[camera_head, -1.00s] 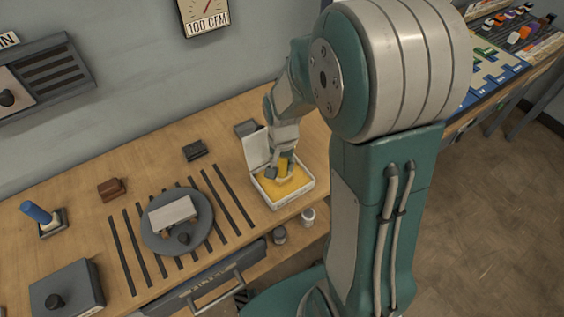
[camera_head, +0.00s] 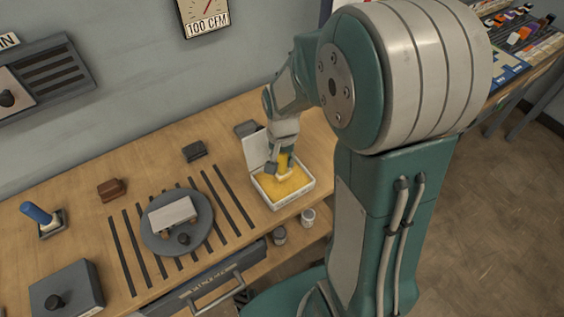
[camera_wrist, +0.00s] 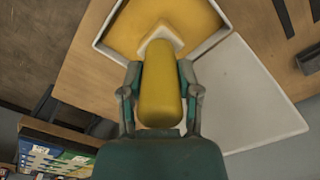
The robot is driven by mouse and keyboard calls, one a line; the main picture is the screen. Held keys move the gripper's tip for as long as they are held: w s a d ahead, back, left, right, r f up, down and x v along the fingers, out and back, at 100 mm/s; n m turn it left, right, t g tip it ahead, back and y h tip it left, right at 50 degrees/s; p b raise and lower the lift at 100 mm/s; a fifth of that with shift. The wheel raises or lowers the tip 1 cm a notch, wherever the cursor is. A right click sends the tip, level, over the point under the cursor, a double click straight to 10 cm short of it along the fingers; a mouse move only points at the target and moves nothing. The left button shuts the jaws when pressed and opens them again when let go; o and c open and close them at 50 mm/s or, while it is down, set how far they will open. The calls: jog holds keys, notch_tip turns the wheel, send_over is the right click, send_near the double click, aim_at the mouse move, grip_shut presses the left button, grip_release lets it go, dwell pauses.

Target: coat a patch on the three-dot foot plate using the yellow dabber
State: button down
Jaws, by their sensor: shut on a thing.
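My gripper (camera_head: 278,163) is shut on the yellow dabber (camera_wrist: 160,85), with one finger on each side of its handle. The dabber's pale, squarish head (camera_wrist: 160,37) points at the yellow fill of an open white box (camera_head: 286,204). The head is over or on the fill; I cannot tell whether it touches. The box's raised lid (camera_wrist: 255,95) stands beside the gripper. A pale grey block-like piece with small brown feet (camera_head: 172,215) sits on a round dark turntable (camera_head: 148,237). I cannot make out any dots or which foot plate has three.
A blue-handled dabber (camera_head: 38,213) stands at the left of the bench. A brown block (camera_head: 111,189), a dark block (camera_head: 194,151) and a dark box with a knob (camera_head: 66,290) lie around the turntable. Two small jars (camera_head: 308,217) stand below the bench edge.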

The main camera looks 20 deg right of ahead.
jog(key=shift+r, duration=2.5)
